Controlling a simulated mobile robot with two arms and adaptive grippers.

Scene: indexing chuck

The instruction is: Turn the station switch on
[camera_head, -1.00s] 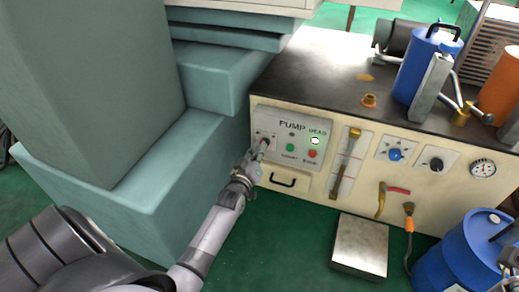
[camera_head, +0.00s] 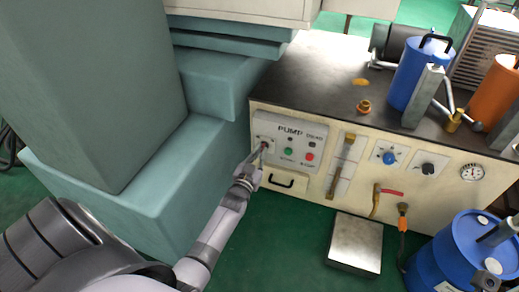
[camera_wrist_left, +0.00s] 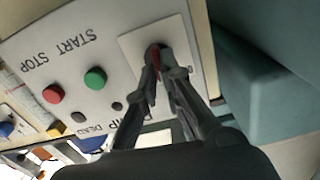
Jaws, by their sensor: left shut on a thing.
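The station switch is a small red handle (camera_wrist_left: 155,56) on a light plate (camera_wrist_left: 135,45) at the left end of the pump panel (camera_head: 303,128). In the head view the fingers cover most of it. My left gripper (camera_head: 262,150) reaches up to it from below; in the left wrist view the gripper (camera_wrist_left: 162,72) has its fingertips shut on the red handle. The handle's exact angle is hard to tell. A green button (camera_head: 288,151) and a red button (camera_head: 309,157) sit to the right in the head view. The lamp (camera_head: 314,143) above the red button is dark.
A teal machine base (camera_head: 150,190) stands close on the left. A drawer handle (camera_head: 281,180) is below the panel. A metal box (camera_head: 355,243) and a blue barrel (camera_head: 450,255) stand on the green floor (camera_head: 280,250) to the right.

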